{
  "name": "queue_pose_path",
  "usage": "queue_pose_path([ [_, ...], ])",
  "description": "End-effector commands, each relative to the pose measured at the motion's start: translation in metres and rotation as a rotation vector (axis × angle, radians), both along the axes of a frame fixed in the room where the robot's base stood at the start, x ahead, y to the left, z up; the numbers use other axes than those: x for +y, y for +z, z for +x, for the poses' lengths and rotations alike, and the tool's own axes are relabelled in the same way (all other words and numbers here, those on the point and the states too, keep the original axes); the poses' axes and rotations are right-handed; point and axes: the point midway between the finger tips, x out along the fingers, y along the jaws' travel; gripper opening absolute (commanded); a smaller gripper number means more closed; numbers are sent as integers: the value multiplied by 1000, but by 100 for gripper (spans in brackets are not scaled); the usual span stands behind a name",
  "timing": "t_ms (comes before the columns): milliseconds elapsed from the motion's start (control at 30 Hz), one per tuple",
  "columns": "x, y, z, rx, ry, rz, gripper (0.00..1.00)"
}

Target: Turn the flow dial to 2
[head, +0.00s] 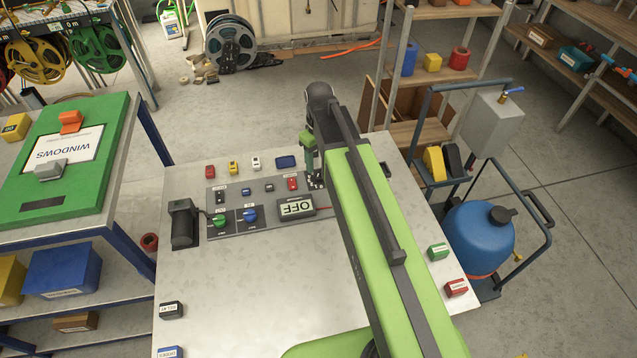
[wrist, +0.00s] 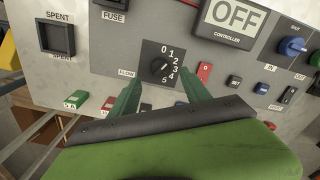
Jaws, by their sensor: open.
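The flow dial (wrist: 161,69) is a small dark round knob on a black plate in the wrist view. White numbers 0 to 5 curve around its right side, and a FLOW label (wrist: 126,73) is on its left. Its pointer is too small to read surely. My gripper (wrist: 160,79) is open, with one green finger on each side of the dial's lower part. I cannot tell whether the fingers touch the knob. In the head view my gripper (head: 310,165) hangs over the panel's right end, and my arm hides most of the dial.
The controller display (wrist: 235,15) reads OFF. A red switch (wrist: 205,72) is close to the right finger. The SPENT socket (wrist: 56,37) and FUSE socket (wrist: 112,4) are left of the dial. Blue (head: 249,215) and green (head: 219,221) knobs are farther along the panel. The bench front is mostly clear.

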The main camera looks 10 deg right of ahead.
Motion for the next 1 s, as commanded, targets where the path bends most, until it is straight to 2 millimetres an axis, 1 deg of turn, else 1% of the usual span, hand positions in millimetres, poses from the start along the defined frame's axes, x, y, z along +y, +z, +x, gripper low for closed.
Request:
queue_pose_path([
  [33, 0, -22, 0, 0, 0, 0, 56],
  [100, 0, -36, 0, 0, 0, 0, 56],
  [200, 0, -52, 0, 0, 1, 0, 56],
  [333, 1, -59, 0, 0, 1, 0, 56],
  [567, 1, -57, 0, 0, 1, 0, 56],
  [667, 1, -57, 0, 0, 2, 0, 45],
  [1000, 1, -57, 0, 0, 2, 0, 1],
])
